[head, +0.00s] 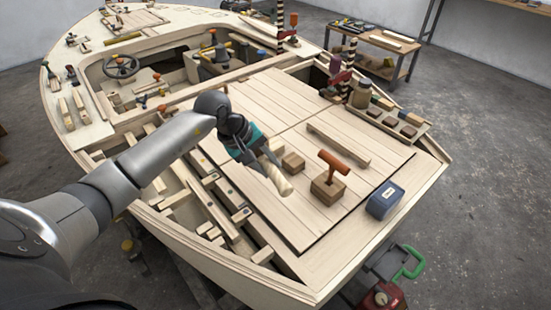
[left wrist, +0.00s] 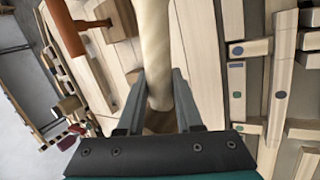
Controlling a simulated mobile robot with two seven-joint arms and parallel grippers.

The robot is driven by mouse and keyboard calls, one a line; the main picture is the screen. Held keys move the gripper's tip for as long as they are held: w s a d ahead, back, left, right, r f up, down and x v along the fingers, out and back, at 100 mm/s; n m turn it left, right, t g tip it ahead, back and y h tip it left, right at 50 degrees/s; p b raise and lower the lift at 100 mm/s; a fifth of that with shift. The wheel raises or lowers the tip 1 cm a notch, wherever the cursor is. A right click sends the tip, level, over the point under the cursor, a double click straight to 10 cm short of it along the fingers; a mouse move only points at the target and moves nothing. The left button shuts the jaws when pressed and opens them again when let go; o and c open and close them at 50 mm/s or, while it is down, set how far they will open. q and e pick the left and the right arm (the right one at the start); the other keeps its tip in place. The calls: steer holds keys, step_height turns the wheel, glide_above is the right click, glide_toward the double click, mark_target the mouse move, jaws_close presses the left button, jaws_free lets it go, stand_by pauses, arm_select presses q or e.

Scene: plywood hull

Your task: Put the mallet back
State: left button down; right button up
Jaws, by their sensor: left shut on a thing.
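My left gripper (head: 258,160) is over the plywood deck and shut on a pale, rounded wooden piece (head: 278,181). It looks like the mallet's handle; I cannot make out a mallet head. In the left wrist view the pale piece (left wrist: 154,45) runs between the two fingers (left wrist: 158,88) and out of the top edge. My right gripper is not in view.
A blue-grey box (head: 385,199) lies near the deck's right corner. A loose batten (head: 338,146) lies behind the orange tool. Open hull framing (head: 215,207) is left of the deck panel. A rack of brown blocks (head: 399,123) stands at the back right edge.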

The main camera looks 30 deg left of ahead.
arm_select(q)
steer(key=shift+s+a+f+b, duration=0.1)
steer(key=shift+f+b, duration=0.3)
steer(key=shift+f, duration=0.3)
step_height(320, 180, down, 5)
steer(key=b, duration=0.3)
steer(key=shift+r, duration=0.15)
steer(key=shift+f+b, duration=0.4)
steer(key=shift+b, duration=0.15)
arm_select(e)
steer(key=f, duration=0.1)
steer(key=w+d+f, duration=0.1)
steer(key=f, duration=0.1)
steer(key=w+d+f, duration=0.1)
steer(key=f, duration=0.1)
arm_select(q)
steer(key=shift+f+b, duration=0.25)
steer(key=shift+b, duration=0.1)
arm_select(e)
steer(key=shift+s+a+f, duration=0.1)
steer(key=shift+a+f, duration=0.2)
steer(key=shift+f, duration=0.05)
arm_select(q)
steer(key=c, duration=0.9)
jaws_free()
steer(key=shift+c, duration=0.2)
steer(key=o, duration=0.4)
steer(key=shift+o, duration=0.2)
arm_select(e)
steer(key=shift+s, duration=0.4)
